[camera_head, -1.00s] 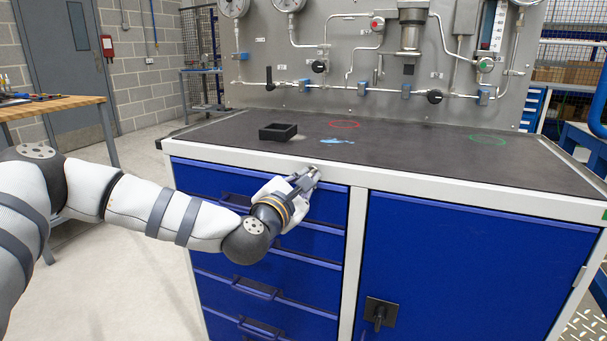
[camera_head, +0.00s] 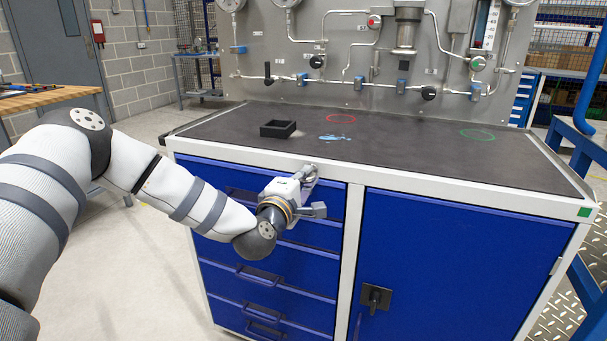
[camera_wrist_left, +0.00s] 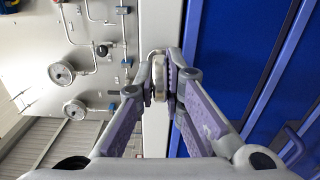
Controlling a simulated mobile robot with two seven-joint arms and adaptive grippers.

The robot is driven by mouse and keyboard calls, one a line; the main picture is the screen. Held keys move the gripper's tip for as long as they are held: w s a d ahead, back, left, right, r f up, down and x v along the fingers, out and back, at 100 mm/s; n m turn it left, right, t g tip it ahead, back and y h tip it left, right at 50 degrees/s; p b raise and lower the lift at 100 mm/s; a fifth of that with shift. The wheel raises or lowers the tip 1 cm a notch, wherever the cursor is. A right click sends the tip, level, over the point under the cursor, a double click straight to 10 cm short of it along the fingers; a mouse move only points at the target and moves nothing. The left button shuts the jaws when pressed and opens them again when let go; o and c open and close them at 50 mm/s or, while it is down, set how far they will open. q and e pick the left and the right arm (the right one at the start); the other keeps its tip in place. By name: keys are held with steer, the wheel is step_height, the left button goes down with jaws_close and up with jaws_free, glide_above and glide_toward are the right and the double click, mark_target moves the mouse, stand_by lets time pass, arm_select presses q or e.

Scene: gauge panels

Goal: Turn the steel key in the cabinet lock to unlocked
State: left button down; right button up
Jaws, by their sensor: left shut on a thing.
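The cabinet (camera_head: 440,255) is blue with a pale frame, and its top front rail (camera_head: 390,184) carries the lock. My left gripper (camera_head: 308,174) is at this rail, above the drawers. In the left wrist view, its two fingers (camera_wrist_left: 161,88) are closed on the steel key (camera_wrist_left: 159,87), a small rounded grey piece between the pads. The fingers hide most of the key and the lock face, so I cannot read the key's angle. My right gripper does not show.
A black open box (camera_head: 278,129) stands on the dark worktop, beside a blue mark (camera_head: 335,138). Red (camera_head: 341,118) and green (camera_head: 477,135) rings mark the top. A black door handle (camera_head: 376,297) sits lower right. The gauge panel (camera_head: 350,60) rises behind.

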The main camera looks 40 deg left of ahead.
arm_select(q)
steer(key=shift+m, duration=0.3)
stand_by(0.4)
steer(key=c, duration=1.7)
jaws_free()
steer(key=shift+a, duration=0.1)
steer(key=v, duration=1.2)
